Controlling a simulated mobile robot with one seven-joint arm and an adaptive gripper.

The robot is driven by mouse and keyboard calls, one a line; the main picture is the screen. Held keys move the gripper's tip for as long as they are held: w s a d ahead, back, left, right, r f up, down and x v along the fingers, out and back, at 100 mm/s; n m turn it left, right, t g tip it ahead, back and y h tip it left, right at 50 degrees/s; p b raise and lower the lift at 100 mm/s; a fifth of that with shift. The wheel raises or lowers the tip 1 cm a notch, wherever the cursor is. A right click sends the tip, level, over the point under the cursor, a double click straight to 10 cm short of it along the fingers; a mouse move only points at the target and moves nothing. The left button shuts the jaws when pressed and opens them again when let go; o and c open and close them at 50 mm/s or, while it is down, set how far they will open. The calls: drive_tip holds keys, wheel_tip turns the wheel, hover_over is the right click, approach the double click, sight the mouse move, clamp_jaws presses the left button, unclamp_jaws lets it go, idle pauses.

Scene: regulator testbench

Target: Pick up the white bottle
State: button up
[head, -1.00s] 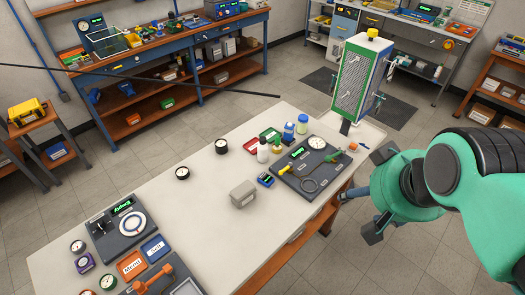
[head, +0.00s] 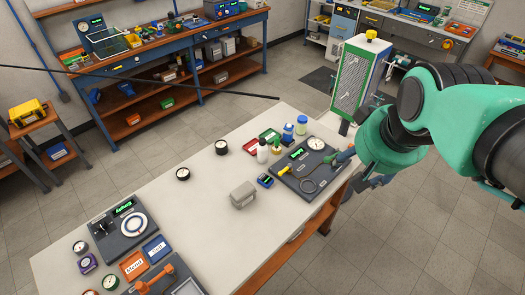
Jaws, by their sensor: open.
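The white bottle (head: 262,152) stands upright on the near table, left of the gauge board, with a dark cap. A small green bottle with a yellowish top (head: 275,147) stands close to its right. My gripper (head: 357,160) is at the table's right edge, right of the gauge board and well apart from the white bottle. It is open, and I see nothing held in it. My green arm partly hides it.
Red and green trays (head: 259,139) lie behind the bottle. The gauge board (head: 306,170) and a grey box (head: 243,194) are nearer.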

drive_tip(key=w+a+r+n+g+p, duration=0.1)
drive_tip(key=w+a+r+p, duration=0.15)
drive_tip(key=w, duration=1.15)
drive_tip(key=n+g+p, duration=0.3)
drive_tip(key=g+p, duration=0.1)
drive_tip(key=p, duration=0.6)
hover_over(263, 140)
wheel_tip(263, 140, down, 28)
drive_tip(key=shift+d+f, duration=0.1)
drive_tip(key=shift+w+f, duration=0.15)
drive_tip(key=shift+f, duration=0.2)
drive_tip(key=shift+f, duration=4.3)
drive_tip(key=shift+f, duration=0.1)
